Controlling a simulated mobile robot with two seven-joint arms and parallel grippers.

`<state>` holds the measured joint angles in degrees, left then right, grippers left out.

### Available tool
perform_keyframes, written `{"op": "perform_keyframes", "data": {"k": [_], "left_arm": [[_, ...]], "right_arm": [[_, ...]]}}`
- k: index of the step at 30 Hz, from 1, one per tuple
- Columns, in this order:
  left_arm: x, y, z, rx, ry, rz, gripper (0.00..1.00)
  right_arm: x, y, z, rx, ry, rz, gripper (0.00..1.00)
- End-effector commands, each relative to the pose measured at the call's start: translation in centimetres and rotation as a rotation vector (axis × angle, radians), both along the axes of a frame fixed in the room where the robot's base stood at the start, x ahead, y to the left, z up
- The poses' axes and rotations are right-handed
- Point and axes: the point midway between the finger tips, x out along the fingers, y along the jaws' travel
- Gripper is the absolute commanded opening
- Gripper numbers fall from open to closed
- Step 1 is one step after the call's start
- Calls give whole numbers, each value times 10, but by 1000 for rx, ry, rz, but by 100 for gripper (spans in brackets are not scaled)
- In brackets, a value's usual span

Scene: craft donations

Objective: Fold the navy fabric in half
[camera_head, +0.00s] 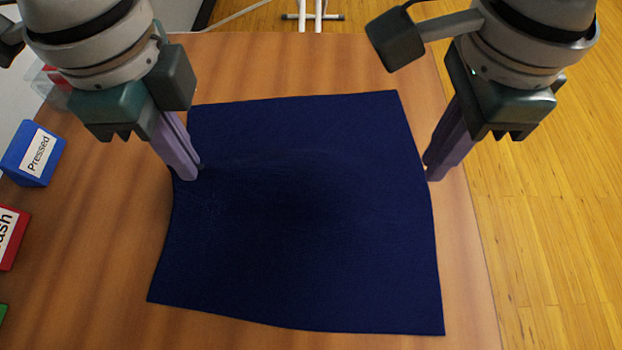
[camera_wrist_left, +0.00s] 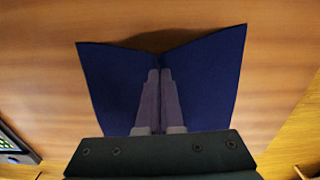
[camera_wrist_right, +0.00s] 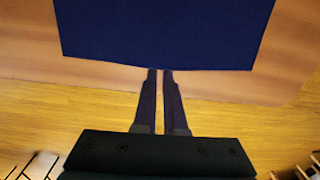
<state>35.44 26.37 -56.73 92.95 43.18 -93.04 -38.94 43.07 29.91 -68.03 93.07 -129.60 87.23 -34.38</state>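The navy fabric (camera_head: 300,240) lies spread on the wooden table, with a soft raised bulge across its middle. My left gripper (camera_head: 196,174) is at the fabric's left edge, its fingers close together on it. In the left wrist view the fabric (camera_wrist_left: 205,75) dips in a V at these fingertips (camera_wrist_left: 160,72). My right gripper (camera_head: 428,176) is at the right edge, its fingers nearly together.
A blue box (camera_head: 33,153) labelled "Pressed" and a red box (camera_head: 8,238) with a partly cut-off label stand along the left. A green item shows at the lower left edge. The table's right edge (camera_head: 470,230) runs close beside the fabric, with wood floor beyond.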

Motion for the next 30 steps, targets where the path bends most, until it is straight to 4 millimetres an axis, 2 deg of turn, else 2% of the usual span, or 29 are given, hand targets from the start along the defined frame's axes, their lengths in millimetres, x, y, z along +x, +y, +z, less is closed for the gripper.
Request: {"op": "perform_keyframes", "data": {"k": [2, 17, 22, 30], "left_arm": [[0, 0, 0, 0, 0, 0, 0], [0, 0, 0, 0, 0, 0, 0], [0, 0, 0, 0, 0, 0, 0], [0, 0, 0, 0, 0, 0, 32]], "right_arm": [[0, 0, 0, 0, 0, 0, 19], [0, 0, 0, 0, 0, 0, 75], [0, 0, 0, 0, 0, 0, 75], [0, 0, 0, 0, 0, 0, 75]]}}
